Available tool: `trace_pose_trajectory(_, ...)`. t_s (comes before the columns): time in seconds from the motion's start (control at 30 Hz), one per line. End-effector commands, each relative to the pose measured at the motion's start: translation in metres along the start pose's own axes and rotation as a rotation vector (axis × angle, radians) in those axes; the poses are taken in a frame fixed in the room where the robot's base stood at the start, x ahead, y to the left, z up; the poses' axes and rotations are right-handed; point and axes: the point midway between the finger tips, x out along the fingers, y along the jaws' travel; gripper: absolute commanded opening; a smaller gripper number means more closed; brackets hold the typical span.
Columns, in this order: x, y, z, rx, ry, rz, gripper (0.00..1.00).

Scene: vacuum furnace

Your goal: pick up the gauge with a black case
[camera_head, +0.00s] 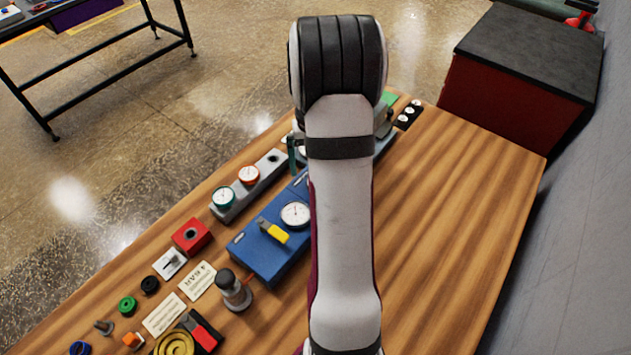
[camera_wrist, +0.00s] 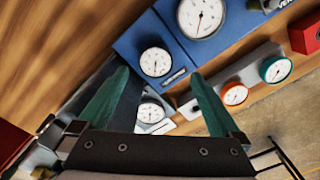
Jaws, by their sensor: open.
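In the wrist view, my gripper (camera_wrist: 158,72) is open, its two teal fingers spread. A small white-faced gauge with a dark rim (camera_wrist: 155,61) shows at the blue box, between the fingertips in the picture; I cannot tell how far below them it is. Another dark-rimmed white dial (camera_wrist: 150,111) shows farther back between the fingers, partly framed by the gripper body. I cannot tell for sure which of the two is the black-cased gauge. Nothing is held. In the head view my arm hides both gauges and most of my gripper; one teal finger (camera_head: 292,155) peeks out.
The blue box (camera_head: 258,257) carries a large dial (camera_head: 295,214) and a yellow-handled part (camera_head: 273,232). Beside it, a grey rack (camera_head: 233,210) holds a teal gauge (camera_head: 223,197) and an orange gauge (camera_head: 249,174). Small parts lie at lower left. The wooden table (camera_head: 450,210) is clear on the right.

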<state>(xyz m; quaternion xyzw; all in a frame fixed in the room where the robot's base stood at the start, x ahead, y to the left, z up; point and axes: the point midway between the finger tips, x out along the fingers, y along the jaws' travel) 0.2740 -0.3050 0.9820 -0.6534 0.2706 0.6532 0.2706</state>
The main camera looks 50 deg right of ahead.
Motion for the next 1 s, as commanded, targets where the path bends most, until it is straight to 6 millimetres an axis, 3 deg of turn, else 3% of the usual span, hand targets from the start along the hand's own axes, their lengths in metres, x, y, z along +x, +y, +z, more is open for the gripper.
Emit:
trace_pose_trajectory(0.23,0.045,0.007,0.000,-0.001,-0.003,0.000,1.00)
trace_pose_trajectory(0.5,0.052,0.007,-0.001,0.000,0.000,0.001,1.00)
trace_pose_trajectory(1.0,0.051,0.007,-0.001,0.000,0.000,0.001,0.10)
